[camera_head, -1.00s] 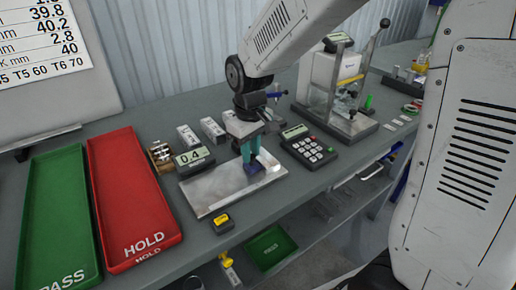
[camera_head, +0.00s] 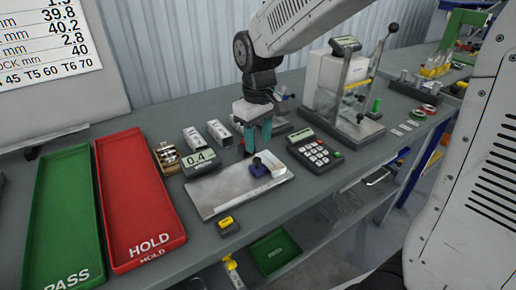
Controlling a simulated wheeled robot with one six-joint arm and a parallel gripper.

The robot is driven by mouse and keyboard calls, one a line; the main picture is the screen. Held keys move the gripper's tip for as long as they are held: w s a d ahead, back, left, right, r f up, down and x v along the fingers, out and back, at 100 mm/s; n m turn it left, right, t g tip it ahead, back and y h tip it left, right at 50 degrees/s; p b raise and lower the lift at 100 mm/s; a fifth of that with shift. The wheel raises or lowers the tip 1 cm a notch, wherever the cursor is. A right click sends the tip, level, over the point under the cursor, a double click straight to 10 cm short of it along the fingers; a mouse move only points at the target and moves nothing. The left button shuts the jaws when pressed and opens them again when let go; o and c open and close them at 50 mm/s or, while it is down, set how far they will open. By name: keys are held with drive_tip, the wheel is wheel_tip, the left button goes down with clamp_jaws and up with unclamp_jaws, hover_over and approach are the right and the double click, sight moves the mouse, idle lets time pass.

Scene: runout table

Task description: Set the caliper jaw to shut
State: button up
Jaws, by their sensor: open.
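My gripper (camera_head: 258,142) is open, its two teal fingers pointing down over the back edge of a grey metal plate (camera_head: 222,199). A small dark blue piece with a dark knob (camera_head: 261,168) stands on the plate, just in front of and below my fingertips. It looks apart from them. A display (camera_head: 200,162) reading 0.4 stands at the plate's back left. A grey device with a blue part (camera_head: 284,104) is partly hidden behind my gripper. No thing here is clearly recognisable as the caliper, and I cannot make out its jaw.
A red HOLD tray (camera_head: 133,174) and a green PASS tray (camera_head: 62,222) lie at left. A calculator-like keypad (camera_head: 314,151) is right of the plate. A lever stand (camera_head: 345,90) is behind it. A small yellow-black block (camera_head: 228,226) sits near the front edge.

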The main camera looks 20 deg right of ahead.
drive_tip(key=shift+r, duration=1.45)
drive_tip(key=s+d+r+m, duration=0.1)
drive_tip(key=s+d, duration=0.1)
drive_tip(key=s, duration=0.5)
drive_tip(key=s+d+r+m+t, duration=0.1)
drive_tip(key=s+d+m, duration=0.1)
drive_tip(key=s, duration=0.6)
drive_tip(key=s+d+r+m, duration=0.1)
drive_tip(key=s+d, duration=0.3)
drive_tip(key=s, duration=0.4)
drive_tip(key=shift+s+r+m, duration=0.25)
drive_tip(key=shift+r+m, duration=0.1)
drive_tip(key=shift+m, duration=0.35)
